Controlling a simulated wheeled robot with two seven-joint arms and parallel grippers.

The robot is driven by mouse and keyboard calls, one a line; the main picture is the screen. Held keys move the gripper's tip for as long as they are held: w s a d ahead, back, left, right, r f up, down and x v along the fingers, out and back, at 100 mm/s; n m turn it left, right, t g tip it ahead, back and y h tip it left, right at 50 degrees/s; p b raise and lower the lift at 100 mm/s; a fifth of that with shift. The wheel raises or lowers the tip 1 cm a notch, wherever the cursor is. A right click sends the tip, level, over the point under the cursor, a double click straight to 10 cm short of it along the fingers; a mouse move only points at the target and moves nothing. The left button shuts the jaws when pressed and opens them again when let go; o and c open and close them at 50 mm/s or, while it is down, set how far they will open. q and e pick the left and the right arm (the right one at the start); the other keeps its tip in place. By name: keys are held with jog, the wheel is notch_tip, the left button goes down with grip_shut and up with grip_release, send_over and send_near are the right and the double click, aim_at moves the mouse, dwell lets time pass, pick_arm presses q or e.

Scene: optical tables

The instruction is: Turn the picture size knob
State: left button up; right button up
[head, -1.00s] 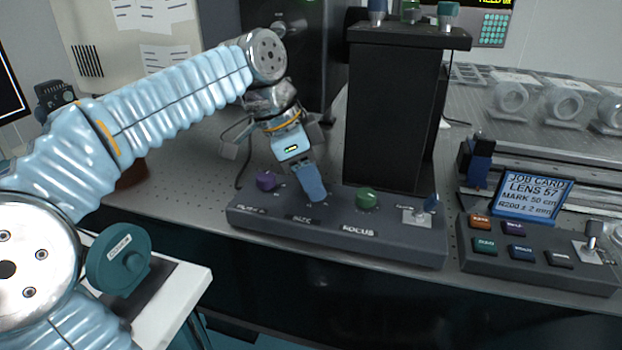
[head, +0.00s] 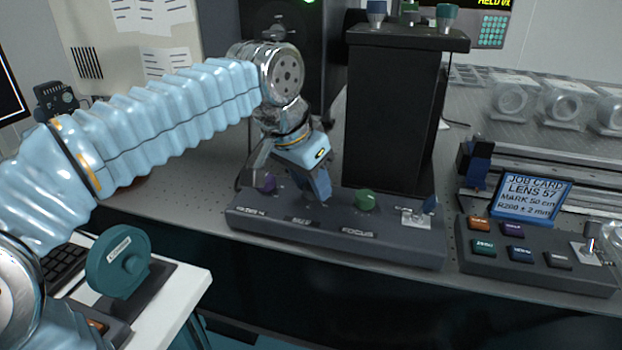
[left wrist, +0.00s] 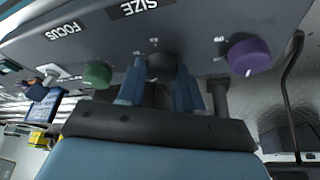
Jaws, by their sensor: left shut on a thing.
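The size knob (left wrist: 160,64) is a dark round knob beside the SIZE label in the left wrist view, where the panel appears upside down. My left gripper (left wrist: 161,84) has one blue finger on each side of it and is shut on it. In the head view my left gripper (head: 318,192) reaches down to the grey control panel (head: 400,246), between the purple knob (head: 266,183) and the green focus knob (head: 365,200). Its fingers hide the size knob there. My right gripper is not clearly in view.
A tall black box (head: 392,120) stands right behind the panel. A toggle switch (head: 428,208) is at the panel's right end. Further right are a button box (head: 540,278) and a job card (head: 533,200). A white side table (head: 180,295) stands front left.

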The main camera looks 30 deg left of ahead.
dwell(0.4)
pick_arm(q)
jog(key=o, duration=1)
jog(key=shift+o, duration=0.2)
jog(key=p+v, duration=0.2)
jog(key=v, duration=1.2)
jog(key=shift+s+f, duration=0.1)
jog(key=shift+f, duration=0.05)
